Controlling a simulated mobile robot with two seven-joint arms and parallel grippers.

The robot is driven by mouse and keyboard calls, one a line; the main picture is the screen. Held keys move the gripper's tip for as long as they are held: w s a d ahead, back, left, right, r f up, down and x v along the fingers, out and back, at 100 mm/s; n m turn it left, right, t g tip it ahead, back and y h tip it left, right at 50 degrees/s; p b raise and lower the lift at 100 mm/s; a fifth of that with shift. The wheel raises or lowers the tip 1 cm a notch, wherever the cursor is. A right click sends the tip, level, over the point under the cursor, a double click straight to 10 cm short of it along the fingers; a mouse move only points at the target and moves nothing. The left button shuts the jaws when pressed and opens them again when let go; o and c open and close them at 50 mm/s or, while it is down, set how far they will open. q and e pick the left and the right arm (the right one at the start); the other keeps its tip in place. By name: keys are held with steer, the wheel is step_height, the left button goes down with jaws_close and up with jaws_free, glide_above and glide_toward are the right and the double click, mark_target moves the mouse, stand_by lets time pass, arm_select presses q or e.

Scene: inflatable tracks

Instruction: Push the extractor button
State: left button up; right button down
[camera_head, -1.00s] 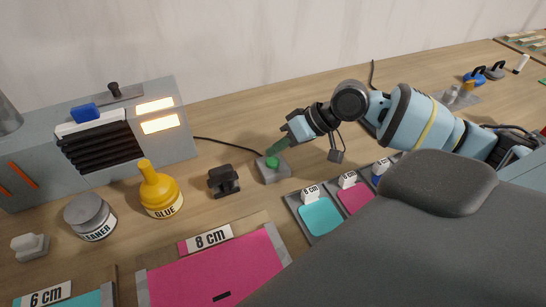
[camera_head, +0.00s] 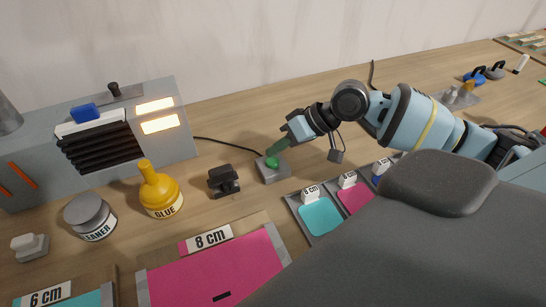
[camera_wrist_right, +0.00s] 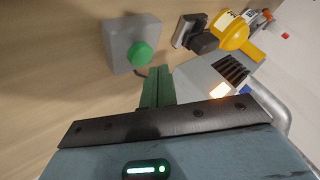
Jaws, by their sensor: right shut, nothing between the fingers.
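The extractor button is a green round cap (camera_head: 272,163) on a grey box (camera_head: 271,174) on the table. A black cable runs from it to the grey extractor (camera_head: 120,140) with lit panels and a dark grille. The button also shows in the right wrist view (camera_wrist_right: 139,54). My right gripper (camera_head: 277,147) is shut and empty, its green fingers reaching down at the cap. In the head view the tips overlap the cap; I cannot tell whether they touch. In the right wrist view the closed fingers (camera_wrist_right: 157,85) show just beside the cap. My left gripper is not in view.
A yellow glue bottle (camera_head: 159,191), a black holder (camera_head: 223,181) and a cleaner jar (camera_head: 90,217) stand left of the button. Trays with coloured pieces (camera_head: 320,217) lie in front and to the right. A pink 8 cm sheet (camera_head: 215,270) lies nearer.

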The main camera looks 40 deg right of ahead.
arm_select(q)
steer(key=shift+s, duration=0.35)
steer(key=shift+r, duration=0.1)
arm_select(e)
steer(key=shift+f, duration=0.3)
steer(key=shift+f, duration=0.15)
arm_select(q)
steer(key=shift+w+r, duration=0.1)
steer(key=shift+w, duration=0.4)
arm_select(e)
steer(key=shift+f, duration=0.1)
steer(key=shift+f, duration=0.15)
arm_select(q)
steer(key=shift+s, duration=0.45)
arm_select(e)
steer(key=shift+f, duration=0.25)
steer(key=shift+r+p, duration=0.5)
steer(key=shift+p, duration=0.05)
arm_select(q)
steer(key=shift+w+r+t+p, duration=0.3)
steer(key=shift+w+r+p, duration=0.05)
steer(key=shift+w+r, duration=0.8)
arm_select(e)
steer(key=shift+r, duration=0.4)
